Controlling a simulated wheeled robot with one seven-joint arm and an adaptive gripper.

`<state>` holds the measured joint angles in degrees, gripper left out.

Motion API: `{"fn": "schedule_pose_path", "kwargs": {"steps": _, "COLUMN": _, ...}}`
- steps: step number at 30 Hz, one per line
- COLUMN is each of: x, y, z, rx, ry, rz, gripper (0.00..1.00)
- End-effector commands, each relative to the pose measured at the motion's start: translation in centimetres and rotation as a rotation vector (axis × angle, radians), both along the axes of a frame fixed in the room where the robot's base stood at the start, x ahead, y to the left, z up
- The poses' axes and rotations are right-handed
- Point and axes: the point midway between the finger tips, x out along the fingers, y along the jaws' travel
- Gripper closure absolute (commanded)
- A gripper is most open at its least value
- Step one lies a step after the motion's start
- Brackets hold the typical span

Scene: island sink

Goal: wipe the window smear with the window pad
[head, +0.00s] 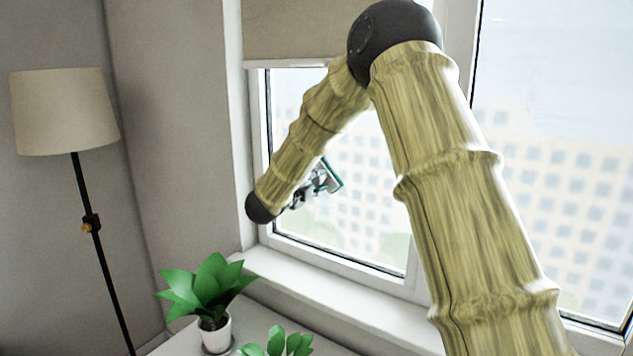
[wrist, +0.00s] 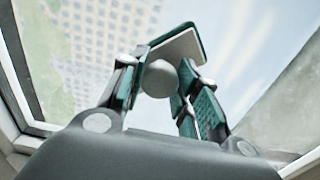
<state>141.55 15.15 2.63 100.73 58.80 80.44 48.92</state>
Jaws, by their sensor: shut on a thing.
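My gripper (head: 314,186) is in front of the left window pane (head: 350,160), and it also shows in the wrist view (wrist: 160,82). It is shut on the round grey knob of the window pad (wrist: 180,46). The pad has a pale plate with a dark green edge and sits tilted beyond the fingertips. In the head view the pad (head: 332,173) appears as a thin green-edged strip against the glass. I cannot tell whether it touches the pane. I cannot make out the smear clearly in either view; my arm covers part of the window.
A white sill (head: 335,300) runs below the window. A potted plant (head: 214,325) stands below and left of my gripper, with a second plant (head: 275,343) beside it. A floor lamp (head: 65,112) stands at the left. A roller blind (head: 298,30) covers the pane's top.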

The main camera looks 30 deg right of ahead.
Motion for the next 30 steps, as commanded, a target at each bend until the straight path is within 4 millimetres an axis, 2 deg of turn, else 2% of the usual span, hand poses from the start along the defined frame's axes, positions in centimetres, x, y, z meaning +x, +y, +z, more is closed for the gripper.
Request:
{"fn": "schedule_pose_path", "kwargs": {"steps": 19, "x": -1.8, "y": 4.7, "z": -0.1, "rx": 0.000, "ry": 0.000, "rz": 0.003, "gripper": 0.87}}
{"fn": "schedule_pose_path", "kwargs": {"steps": 30, "x": -2.1, "y": 5.1, "z": 0.0, "rx": 0.000, "ry": 0.001, "rz": 0.001, "gripper": 0.87}}
